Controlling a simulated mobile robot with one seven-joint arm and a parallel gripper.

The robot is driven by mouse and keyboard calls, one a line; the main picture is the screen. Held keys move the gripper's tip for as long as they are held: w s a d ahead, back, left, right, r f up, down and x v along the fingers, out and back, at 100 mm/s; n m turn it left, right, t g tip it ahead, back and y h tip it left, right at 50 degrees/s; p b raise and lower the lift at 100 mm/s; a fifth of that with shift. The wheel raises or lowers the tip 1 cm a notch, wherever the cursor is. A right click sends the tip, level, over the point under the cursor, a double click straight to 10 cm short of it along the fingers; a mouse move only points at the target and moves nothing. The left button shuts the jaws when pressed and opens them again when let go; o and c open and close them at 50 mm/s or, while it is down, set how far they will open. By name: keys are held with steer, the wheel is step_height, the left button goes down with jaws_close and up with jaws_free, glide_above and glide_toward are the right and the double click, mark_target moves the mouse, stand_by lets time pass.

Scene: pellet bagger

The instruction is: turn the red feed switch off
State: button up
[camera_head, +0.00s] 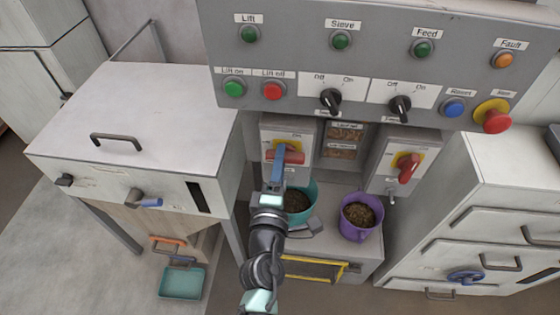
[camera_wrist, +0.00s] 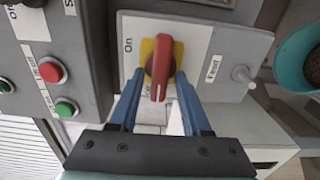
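Two red rotary switches sit on yellow plates on grey boxes under the panel. The left red switch (camera_head: 290,156) lies crosswise, about level. The right red switch (camera_head: 408,168) stands tilted, nearer upright. The fingers are open, with a gap on each side of the handle. An "On" mark is beside the yellow plate.
The control panel (camera_head: 300,60) with lamps, buttons and black knobs overhangs the boxes. A teal bucket (camera_head: 305,205) and a purple bucket (camera_head: 360,232) of pellets stand below. A white cabinet (camera_head: 130,110) is at left, grey drawers (camera_head: 500,185) at right.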

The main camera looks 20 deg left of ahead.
steer(key=shift+o, duration=0.3)
steer(key=shift+s, duration=0.1)
steer(key=b+v, duration=0.2)
steer(key=v, duration=1)
steer(key=shift+s+b, duration=0.3)
steer(key=shift+s, duration=0.1)
steer(key=shift+d+r, duration=0.1)
steer(key=shift+d, duration=0.05)
